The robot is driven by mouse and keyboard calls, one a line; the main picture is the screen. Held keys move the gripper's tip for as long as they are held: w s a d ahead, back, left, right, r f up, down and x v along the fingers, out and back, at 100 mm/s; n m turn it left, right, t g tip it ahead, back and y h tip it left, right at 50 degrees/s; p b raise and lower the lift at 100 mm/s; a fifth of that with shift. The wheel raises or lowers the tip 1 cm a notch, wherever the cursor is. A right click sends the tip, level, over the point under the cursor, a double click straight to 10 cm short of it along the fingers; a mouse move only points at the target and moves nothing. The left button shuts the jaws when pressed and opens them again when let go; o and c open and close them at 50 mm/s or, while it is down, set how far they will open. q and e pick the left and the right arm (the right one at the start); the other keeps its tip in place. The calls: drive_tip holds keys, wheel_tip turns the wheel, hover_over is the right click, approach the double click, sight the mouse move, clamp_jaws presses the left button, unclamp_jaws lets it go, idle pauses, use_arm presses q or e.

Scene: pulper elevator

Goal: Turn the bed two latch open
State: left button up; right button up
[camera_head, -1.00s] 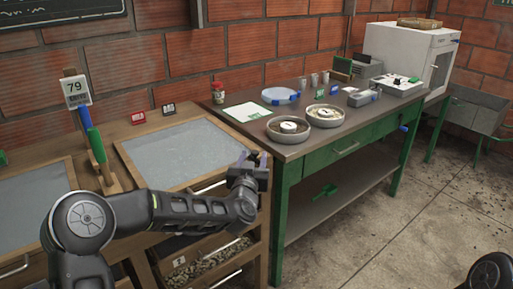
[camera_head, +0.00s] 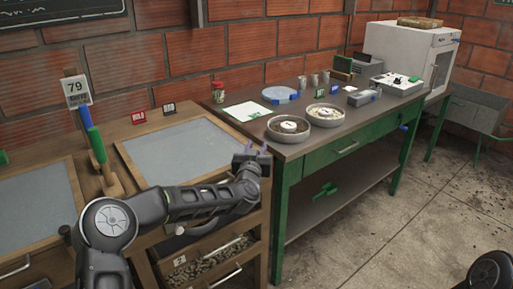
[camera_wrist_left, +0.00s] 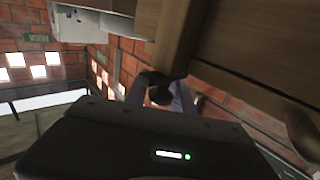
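The bed on the right (camera_head: 185,152) is a grey panel in a wooden frame on the wooden bench. My left gripper (camera_head: 256,150) is at the bench's right front corner, beside the green table. In the left wrist view its two purple-grey fingers (camera_wrist_left: 160,95) stand apart. A small dark piece (camera_wrist_left: 152,78), possibly the latch, shows between or just beyond them against the wooden edge (camera_wrist_left: 172,45). I cannot tell whether the fingers touch it. In the head view no latch can be made out; my gripper and forearm cover that corner. My right gripper is out of view.
The green table (camera_head: 345,145) stands close right of the gripper, with two round pans (camera_head: 288,128) near its edge. A green-and-blue lever (camera_head: 95,143) stands between the beds. An open drawer (camera_head: 215,262) lies below my forearm.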

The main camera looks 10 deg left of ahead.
use_arm(q)
clamp_jaws()
drive_tip(key=m+h+b, duration=0.2)
drive_tip(key=h+b, duration=0.1)
drive_tip(key=b, duration=0.2)
drive_tip(key=d+m+g+h+b, duration=0.1)
drive_tip(key=m+h+b, duration=0.1)
drive_tip(key=b, duration=0.4)
drive_tip(key=m+h+b, duration=0.2)
drive_tip(key=h+b, duration=0.2)
drive_tip(key=b, duration=0.2)
drive_tip(key=shift+s+d+g, duration=0.1)
drive_tip(key=shift+d+g, duration=0.1)
drive_tip(key=shift+g, duration=0.1)
drive_tip(key=shift+o, duration=1.7)
unclamp_jaws()
